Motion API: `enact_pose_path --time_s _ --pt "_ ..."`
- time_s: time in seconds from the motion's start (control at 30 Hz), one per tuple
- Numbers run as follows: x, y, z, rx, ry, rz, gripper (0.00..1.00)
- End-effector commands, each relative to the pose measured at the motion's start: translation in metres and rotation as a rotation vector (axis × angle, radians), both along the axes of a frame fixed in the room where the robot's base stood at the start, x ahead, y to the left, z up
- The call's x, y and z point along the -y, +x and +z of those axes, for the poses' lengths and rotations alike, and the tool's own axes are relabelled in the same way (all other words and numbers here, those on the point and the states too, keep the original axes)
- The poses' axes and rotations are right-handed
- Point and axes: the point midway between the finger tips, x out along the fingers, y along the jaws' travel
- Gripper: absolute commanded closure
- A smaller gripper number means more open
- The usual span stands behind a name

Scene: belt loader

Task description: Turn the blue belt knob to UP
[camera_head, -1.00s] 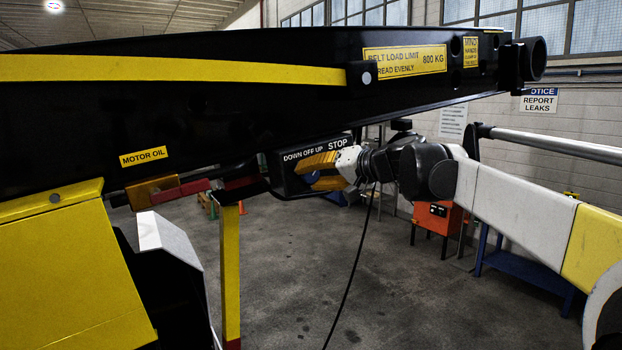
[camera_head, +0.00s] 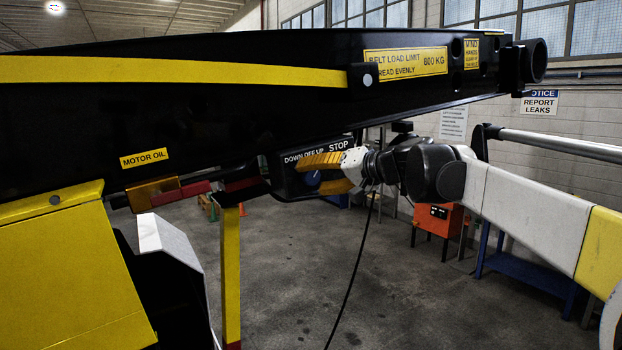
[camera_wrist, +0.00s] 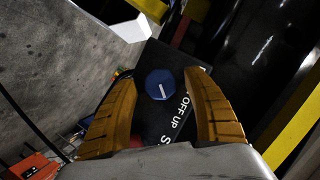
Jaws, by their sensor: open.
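The blue knob (camera_head: 312,178) sits on the front of a black control box (camera_head: 287,184) under the loader boom, with the words DOWN OFF UP and STOP above it. In the wrist view the knob (camera_wrist: 158,77) shows a white pointer mark; I cannot tell for sure which word it points at. OFF and UP are readable there, and DOWN is mostly hidden by a finger. My gripper (camera_head: 310,174) is open at the box, its yellow fingers apart. In the wrist view my gripper (camera_wrist: 160,75) has one finger on either side of the knob, with visible gaps to it.
The black boom (camera_head: 220,120) runs just above the box and gripper. A yellow post (camera_head: 231,270) stands at left. A black cable (camera_head: 352,270) hangs below the gripper. An orange cabinet (camera_head: 437,217) and a blue bench (camera_head: 530,270) stand behind. The floor below is open.

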Motion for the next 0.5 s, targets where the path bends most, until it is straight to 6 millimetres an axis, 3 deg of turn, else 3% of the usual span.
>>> enact_pose_path --time_s 0.3,0.5 --pt "0.053 -0.043 0.019 0.000 0.001 -0.002 0.41" --pt "0.075 -0.061 0.027 -0.001 0.000 -0.002 0.41"
